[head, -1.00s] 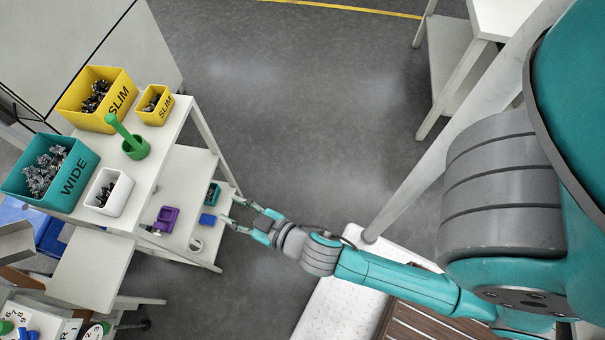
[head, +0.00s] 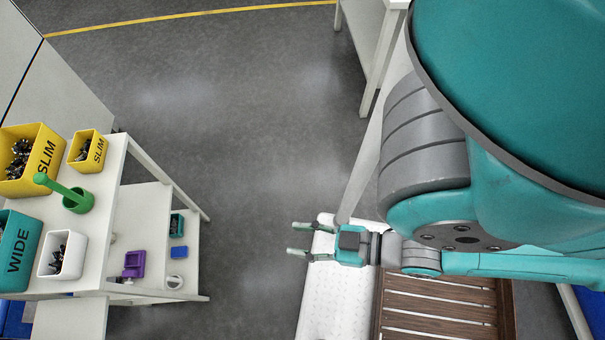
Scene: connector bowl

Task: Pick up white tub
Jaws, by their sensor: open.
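The white tub (head: 69,263) stands on the top of the white shelf cart at the left, with dark metal connectors inside. It sits to the right of the teal WIDE bin and in front of the green holder. My gripper (head: 302,240) is open and empty, its fingers pointing left.
The cart top (head: 112,160) also bears a teal WIDE bin (head: 18,258), two yellow SLIM bins (head: 45,160) (head: 92,158) and a green holder (head: 78,203) with an upright handle. Grey floor is clear between.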

